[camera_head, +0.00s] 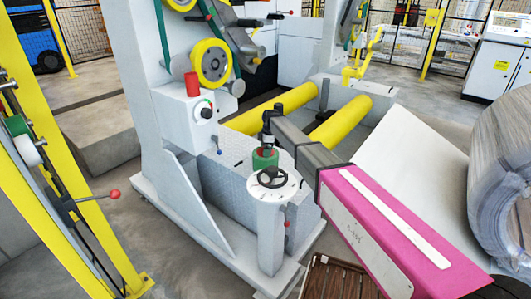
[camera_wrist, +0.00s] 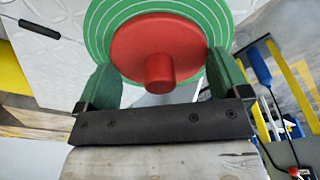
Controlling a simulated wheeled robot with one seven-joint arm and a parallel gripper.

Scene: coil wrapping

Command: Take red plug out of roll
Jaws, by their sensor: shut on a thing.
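The roll (camera_wrist: 217,22) is green with pale ring lines on its face. The red plug (camera_wrist: 150,38) is a round disc with a short central knob, set against that face. My gripper (camera_wrist: 163,75) has a green finger on each side of the plug, and the jaws are shut on it. The fingers cover part of the roll's sides. In the head view my gripper (camera_head: 266,145) points down at the green roll (camera_head: 265,162), above the machine's platform. The fingertips and the roll's lower end are not clear there.
A white box (camera_head: 185,110) with a red cylinder (camera_head: 192,84) is to the left. Yellow rollers (camera_head: 340,122) lie behind. A large wrapped coil (camera_head: 500,180) is at the right.

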